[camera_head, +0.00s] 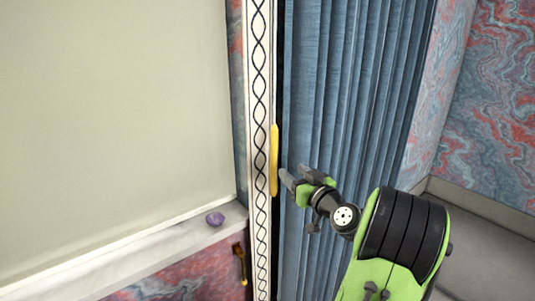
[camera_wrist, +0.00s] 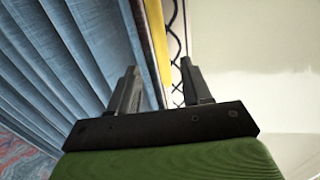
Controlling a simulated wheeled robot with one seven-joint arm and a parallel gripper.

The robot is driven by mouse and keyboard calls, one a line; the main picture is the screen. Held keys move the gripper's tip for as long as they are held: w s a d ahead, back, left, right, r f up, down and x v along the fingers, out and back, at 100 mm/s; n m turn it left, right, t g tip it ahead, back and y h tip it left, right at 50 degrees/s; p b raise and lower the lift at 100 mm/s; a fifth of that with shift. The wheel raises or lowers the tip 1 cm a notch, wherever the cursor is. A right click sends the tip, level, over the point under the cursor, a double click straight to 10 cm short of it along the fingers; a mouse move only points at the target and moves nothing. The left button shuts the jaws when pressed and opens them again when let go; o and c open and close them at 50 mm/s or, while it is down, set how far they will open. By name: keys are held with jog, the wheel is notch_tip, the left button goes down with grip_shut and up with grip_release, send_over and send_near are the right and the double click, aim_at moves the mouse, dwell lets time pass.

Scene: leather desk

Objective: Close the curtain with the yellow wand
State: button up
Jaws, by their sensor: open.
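The blue pleated curtain (camera_head: 345,90) hangs at the middle right, bunched in vertical folds. The yellow wand (camera_head: 274,160) hangs upright at its left edge, beside a white strip with a black twisted pattern. My gripper (camera_head: 292,176) is open just right of the wand's lower part. In the wrist view the curtain (camera_wrist: 55,60) fills the left side. The wand (camera_wrist: 158,40) shows there between the two fingers of my gripper (camera_wrist: 158,82), seen beyond them. I cannot tell whether either finger touches it.
The white patterned strip (camera_head: 258,120) stands directly left of the wand. A pale panel (camera_head: 110,100) fills the left, above a sill (camera_head: 150,255) with a small purple object (camera_head: 215,219). A dark brush-like object (camera_head: 240,262) hangs below. Marbled wall (camera_head: 490,110) is at right.

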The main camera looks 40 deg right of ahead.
aim_at(276, 157)
jog(key=p+x, duration=0.3)
jog(key=x, duration=0.9)
jog(key=shift+c, duration=0.2)
grip_shut()
